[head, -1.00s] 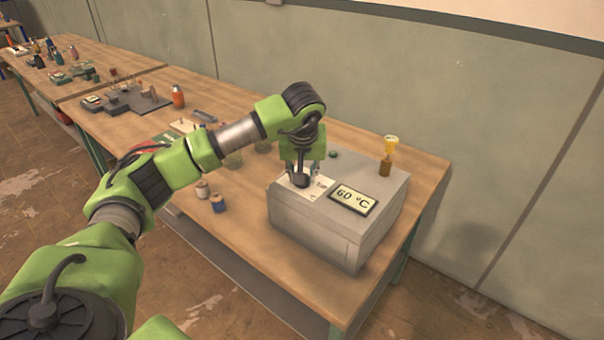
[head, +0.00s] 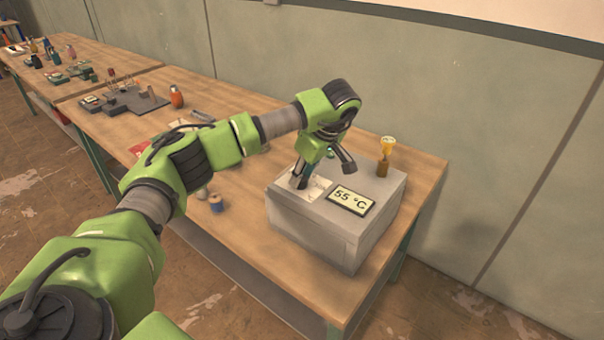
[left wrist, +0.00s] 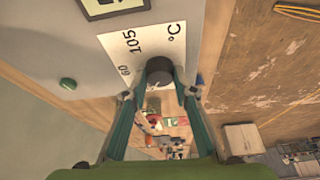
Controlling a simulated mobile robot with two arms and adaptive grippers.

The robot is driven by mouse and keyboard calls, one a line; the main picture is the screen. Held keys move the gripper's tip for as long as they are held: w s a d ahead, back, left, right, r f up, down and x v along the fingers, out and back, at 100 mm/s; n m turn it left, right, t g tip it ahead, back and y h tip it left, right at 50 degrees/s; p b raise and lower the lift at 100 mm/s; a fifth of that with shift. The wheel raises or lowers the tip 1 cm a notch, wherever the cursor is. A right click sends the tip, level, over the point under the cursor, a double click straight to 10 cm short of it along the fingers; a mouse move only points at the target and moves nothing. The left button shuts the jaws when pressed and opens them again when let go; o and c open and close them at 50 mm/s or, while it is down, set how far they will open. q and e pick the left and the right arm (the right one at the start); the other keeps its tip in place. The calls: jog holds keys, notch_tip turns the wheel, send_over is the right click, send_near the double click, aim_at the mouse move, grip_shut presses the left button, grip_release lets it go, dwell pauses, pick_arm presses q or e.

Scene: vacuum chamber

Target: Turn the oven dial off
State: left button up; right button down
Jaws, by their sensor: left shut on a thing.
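The grey oven (head: 310,232) is a box on the wooden workbench. On its top are a white dial plate (head: 317,188) and a display (head: 350,200) reading 55 °C. My left gripper (head: 322,172) is tilted over the plate. In the left wrist view, the dark round dial (left wrist: 159,69) sits between the fingertips, and the gripper (left wrist: 160,90) is shut on it. The plate (left wrist: 140,47) shows 60, 105 and °C there. The gripper mostly hides the dial in the head view. My right gripper is not in view.
A yellow-topped item (head: 388,148) stands at the oven's back right corner. A green button (left wrist: 68,84) is on the oven top. A blue spool (head: 216,203) stands left of the oven; an orange bottle (head: 177,97) is farther back. A wall runs behind the bench.

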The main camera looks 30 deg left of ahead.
pick_arm(q)
jog(key=shift+n+g, duration=0.3)
jog(key=shift+n, duration=0.3)
jog(key=o, duration=1.1)
jog(key=shift+a, duration=0.1)
jog(key=v, duration=1.2)
jog(key=shift+f, duration=0.1)
